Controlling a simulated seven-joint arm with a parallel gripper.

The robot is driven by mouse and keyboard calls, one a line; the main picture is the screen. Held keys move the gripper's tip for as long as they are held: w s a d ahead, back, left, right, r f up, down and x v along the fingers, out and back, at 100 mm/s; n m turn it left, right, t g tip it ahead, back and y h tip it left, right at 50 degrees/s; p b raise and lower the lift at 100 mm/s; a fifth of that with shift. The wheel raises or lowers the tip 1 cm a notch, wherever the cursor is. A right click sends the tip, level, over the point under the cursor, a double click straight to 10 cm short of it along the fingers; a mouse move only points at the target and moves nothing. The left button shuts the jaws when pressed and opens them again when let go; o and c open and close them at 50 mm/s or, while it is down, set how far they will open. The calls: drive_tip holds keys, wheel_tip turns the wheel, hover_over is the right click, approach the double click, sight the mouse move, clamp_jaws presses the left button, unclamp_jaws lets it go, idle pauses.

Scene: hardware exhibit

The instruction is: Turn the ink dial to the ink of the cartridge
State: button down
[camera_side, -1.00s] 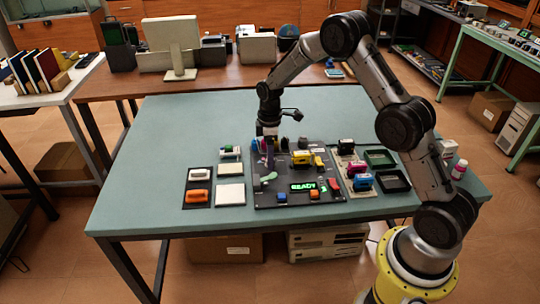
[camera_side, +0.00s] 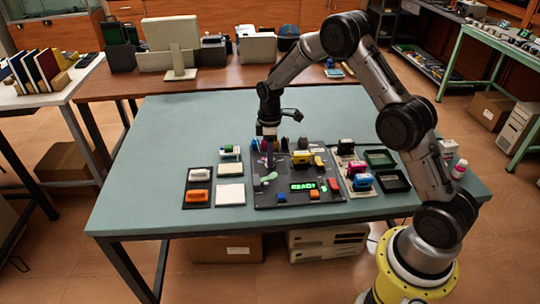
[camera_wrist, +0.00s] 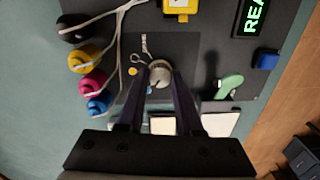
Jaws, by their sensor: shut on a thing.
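My gripper (camera_wrist: 160,78) points down and is shut on the round grey ink dial (camera_wrist: 160,70), with one finger on each side. In the side view my gripper (camera_side: 269,160) stands at the back left of the dark panel (camera_side: 262,198). Near the dial a yellow dot (camera_wrist: 132,71) and a blue dot (camera_wrist: 150,89) show; other marks are hidden by the fingers. I cannot tell where the dial points. A yellow cartridge-like block (camera_wrist: 181,12) with a pale label sits beyond the dial; it also shows in the side view (camera_side: 301,159).
Black (camera_wrist: 72,29), yellow (camera_wrist: 84,59), magenta (camera_wrist: 93,82) and cyan (camera_wrist: 99,104) bottles with pale tubes stand left of the dial in the wrist view. A green lever (camera_wrist: 229,84), a blue button (camera_wrist: 266,60) and a lit READY display (camera_wrist: 252,17) lie right.

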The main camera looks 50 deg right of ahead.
drive_tip(key=m, duration=1.1)
drive_tip(key=shift+r, duration=0.1)
idle(0.5)
drive_tip(key=c, duration=0.6)
unclamp_jaws()
drive_tip(key=r, duration=1.3)
drive_tip(key=shift+d+r, duration=0.2)
drive_tip(key=shift+r, duration=0.2)
